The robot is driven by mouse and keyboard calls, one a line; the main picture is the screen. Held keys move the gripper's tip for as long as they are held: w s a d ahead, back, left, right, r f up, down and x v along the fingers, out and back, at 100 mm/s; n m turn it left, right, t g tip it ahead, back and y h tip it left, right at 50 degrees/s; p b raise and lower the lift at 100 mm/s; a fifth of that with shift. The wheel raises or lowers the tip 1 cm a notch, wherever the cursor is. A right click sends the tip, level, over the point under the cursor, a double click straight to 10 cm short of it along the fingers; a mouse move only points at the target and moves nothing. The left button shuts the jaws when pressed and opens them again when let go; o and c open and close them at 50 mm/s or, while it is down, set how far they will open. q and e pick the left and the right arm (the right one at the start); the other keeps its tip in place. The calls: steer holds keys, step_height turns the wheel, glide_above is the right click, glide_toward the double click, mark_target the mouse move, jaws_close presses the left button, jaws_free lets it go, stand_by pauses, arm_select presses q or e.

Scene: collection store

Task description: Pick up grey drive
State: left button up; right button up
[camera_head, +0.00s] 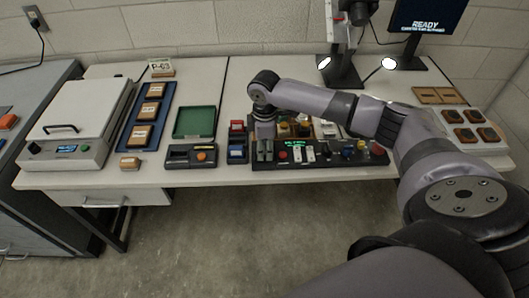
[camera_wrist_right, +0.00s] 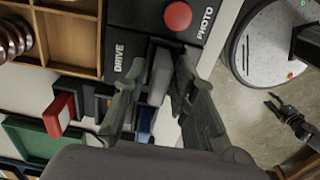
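The grey drive (camera_wrist_right: 160,78) stands at the DRIVE label of the black panel (camera_wrist_right: 136,14) in the wrist view. My right gripper (camera_wrist_right: 159,66) reaches down over it, one finger on each side. Small gaps show between the fingers and the drive, so the gripper looks open around it. In the head view my right gripper (camera_head: 265,152) is at the left end of the black console (camera_head: 320,160) and hides the drive. My left gripper is not in view.
A blue drive (camera_wrist_right: 146,122) and a red-fronted block (camera_wrist_right: 60,115) are close to the fingers. A red button (camera_wrist_right: 178,15) is on the panel. A green tray (camera_head: 195,122), a device with an orange knob (camera_head: 190,155) and a lidded machine (camera_head: 75,125) stand left.

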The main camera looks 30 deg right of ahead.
jaws_close()
steer(key=shift+r, duration=0.1)
stand_by(0.3)
